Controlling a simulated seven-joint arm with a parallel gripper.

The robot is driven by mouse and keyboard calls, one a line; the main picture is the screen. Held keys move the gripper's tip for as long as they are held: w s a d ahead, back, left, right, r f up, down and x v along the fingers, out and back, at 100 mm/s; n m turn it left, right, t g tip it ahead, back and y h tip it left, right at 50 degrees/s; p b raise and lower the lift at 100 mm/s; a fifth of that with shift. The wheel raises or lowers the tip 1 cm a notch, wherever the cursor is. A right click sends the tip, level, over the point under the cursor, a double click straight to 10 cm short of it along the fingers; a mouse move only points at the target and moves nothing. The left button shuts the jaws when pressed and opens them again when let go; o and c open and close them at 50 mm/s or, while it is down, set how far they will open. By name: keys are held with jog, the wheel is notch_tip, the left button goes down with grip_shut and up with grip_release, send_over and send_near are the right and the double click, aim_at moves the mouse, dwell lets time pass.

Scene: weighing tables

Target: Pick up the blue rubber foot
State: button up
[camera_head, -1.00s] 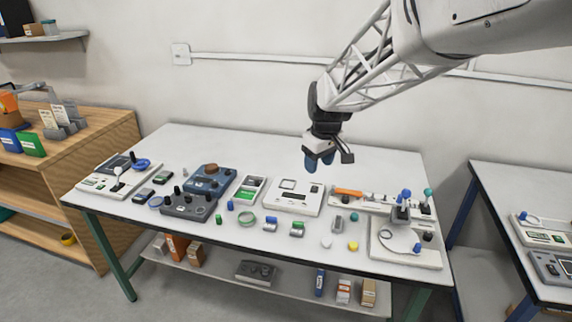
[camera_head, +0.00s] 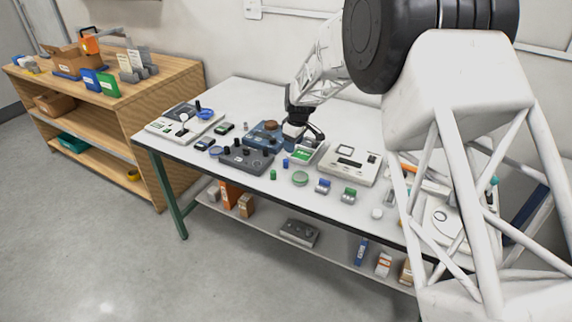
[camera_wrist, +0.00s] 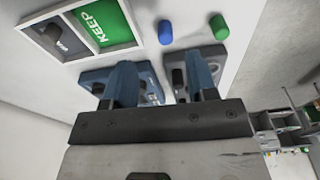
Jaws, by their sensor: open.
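A small blue cylinder, which looks like the blue rubber foot (camera_wrist: 165,32), stands on the table beside the tray with the green KEEP panel. It also shows in the head view (camera_head: 285,163), in front of that tray. My gripper (camera_wrist: 161,78) has its two blue fingers apart with nothing between them. In the wrist view the blue foot lies beyond the fingertips, not touching them. In the head view my gripper (camera_head: 296,131) is over the blue device behind the foot, and its fingertips are hard to make out.
A green cylinder (camera_wrist: 219,26) stands close to the blue foot. The KEEP tray (camera_head: 321,148) and dark knobbed boxes (camera_head: 247,160) crowd the area near my gripper. My arm covers the table's right end.

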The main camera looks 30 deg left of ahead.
aim_at(286, 160)
jog(key=shift+s+a+f+n, duration=0.1)
jog(key=shift+a+f+n, duration=0.2)
jog(key=shift+a+f, duration=0.8)
jog(key=shift+a+r, duration=0.1)
jog(key=shift+r, duration=0.05)
jog(key=shift+a+f, duration=0.1)
jog(key=shift+f, duration=1.15)
jog(key=shift+s+a+f, duration=0.1)
jog(key=shift+f, duration=1.2)
jog(key=shift+a+f, duration=0.1)
jog(key=shift+f, duration=1.2)
grip_shut()
